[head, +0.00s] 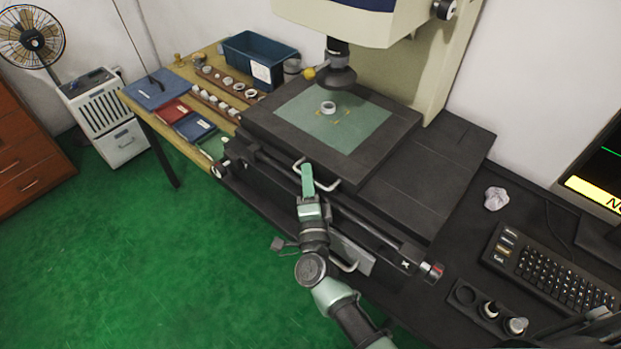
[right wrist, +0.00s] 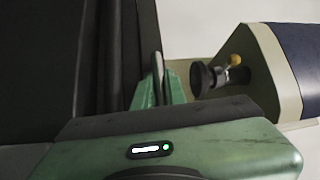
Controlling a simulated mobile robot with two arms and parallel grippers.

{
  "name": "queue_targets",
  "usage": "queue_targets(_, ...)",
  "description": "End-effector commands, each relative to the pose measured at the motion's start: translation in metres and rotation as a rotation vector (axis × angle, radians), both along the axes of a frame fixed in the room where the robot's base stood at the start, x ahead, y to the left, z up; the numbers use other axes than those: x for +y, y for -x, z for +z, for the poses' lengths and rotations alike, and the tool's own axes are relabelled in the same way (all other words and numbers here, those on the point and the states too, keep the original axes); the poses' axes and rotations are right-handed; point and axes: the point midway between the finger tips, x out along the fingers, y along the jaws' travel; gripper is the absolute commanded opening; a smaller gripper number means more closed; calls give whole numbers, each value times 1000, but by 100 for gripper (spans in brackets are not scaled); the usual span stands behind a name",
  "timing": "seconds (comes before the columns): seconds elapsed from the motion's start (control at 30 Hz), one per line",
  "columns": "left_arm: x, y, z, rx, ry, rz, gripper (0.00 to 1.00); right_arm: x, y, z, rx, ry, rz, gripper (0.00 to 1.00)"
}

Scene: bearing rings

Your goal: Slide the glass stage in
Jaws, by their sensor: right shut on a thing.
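The glass stage is a thick black plate (head: 266,124) with a pale green glass pane (head: 365,128), under the measuring machine's lens (head: 337,75). A small white ring (head: 328,107) lies on the glass. A metal bar handle (head: 327,187) stands out from the stage's front edge. My right gripper (head: 307,170) is shut on this handle near its left part. In the right wrist view its green fingers (right wrist: 160,88) are close together, with a pale sliver of the handle between them.
A wooden table (head: 140,105) at left holds a blue bin (head: 258,62), coloured trays and several rings in racks. A keyboard (head: 550,268), a crumpled white piece (head: 496,198) and a holder with small cylinders (head: 490,308) are at right. Green floor is clear at front left.

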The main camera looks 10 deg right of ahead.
Motion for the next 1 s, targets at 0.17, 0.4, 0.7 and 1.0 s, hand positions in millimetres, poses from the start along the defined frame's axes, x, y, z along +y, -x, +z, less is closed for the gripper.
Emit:
queue_targets(0.17,-1,4,-1,4,1,1,58,2,-1,-2,4,-1,4,0)
queue_targets(0.4,-4,5,-1,7,5,1,58,2,-1,-1,3,-2,4,0)
queue_targets(0.7,-4,5,-1,7,5,1,58,1,-1,-1,2,-1,2,21)
queue_targets(1.0,-4,4,-8,6,4,1,58,5,26,-8,5,-2,2,21)
